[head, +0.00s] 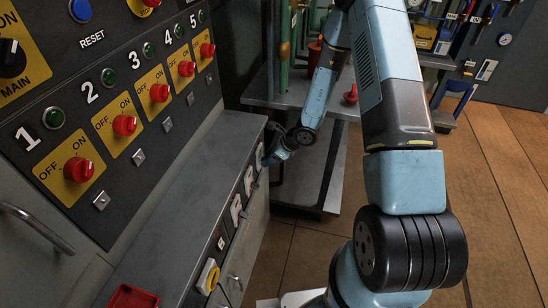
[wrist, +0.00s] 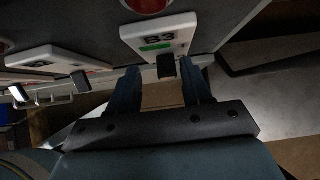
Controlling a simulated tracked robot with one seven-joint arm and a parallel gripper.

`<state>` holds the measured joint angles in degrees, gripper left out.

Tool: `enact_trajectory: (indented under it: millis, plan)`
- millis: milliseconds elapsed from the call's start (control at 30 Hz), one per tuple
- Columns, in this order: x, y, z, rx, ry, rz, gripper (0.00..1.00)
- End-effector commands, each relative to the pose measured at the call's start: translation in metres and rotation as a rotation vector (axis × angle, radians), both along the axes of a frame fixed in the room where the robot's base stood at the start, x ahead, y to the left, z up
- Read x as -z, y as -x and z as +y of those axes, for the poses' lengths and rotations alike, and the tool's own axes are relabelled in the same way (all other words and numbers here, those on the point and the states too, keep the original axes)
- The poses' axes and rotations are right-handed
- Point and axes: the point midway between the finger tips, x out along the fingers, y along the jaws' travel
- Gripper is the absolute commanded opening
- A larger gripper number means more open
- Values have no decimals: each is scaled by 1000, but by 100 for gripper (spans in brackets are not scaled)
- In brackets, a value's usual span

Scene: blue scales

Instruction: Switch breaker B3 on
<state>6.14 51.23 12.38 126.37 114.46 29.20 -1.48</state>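Breaker B3 (wrist: 182,38) shows in the wrist view as a white plate marked B3, with a green strip under the label and a red round part above it. Its dark lever (wrist: 166,67) sticks out from the plate's lower edge. My gripper (wrist: 162,76) is open, with one finger on each side of the lever and visible gaps between. Whether either finger touches it is unclear. In the head view my gripper (head: 277,152) is at the far end of the cabinet's front face, close to the farthest white breaker plate, which is small and partly hidden there.
A neighbouring breaker plate (wrist: 48,60) with its own dark lever (wrist: 80,82) is left of B3. The grey ledge (head: 205,165) lies above the breakers, below a panel of red knobs (head: 125,125). A metal workbench (head: 300,95) stands behind my gripper. Floor (head: 380,165) is open to the right.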

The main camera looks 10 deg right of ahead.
Motion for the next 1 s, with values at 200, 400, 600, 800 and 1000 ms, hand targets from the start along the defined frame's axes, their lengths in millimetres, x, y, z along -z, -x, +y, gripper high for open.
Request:
enact_trajectory:
  millis: [200,400,600,800,1000]
  plan:
    - [-1,-2,-3,5,2,-3,49]
    - [-11,0,-11,7,3,-4,49]
    - [-36,8,-31,9,3,-5,49]
    - [-62,17,-52,9,3,-5,49]
    - [-86,26,-69,7,3,-3,49]
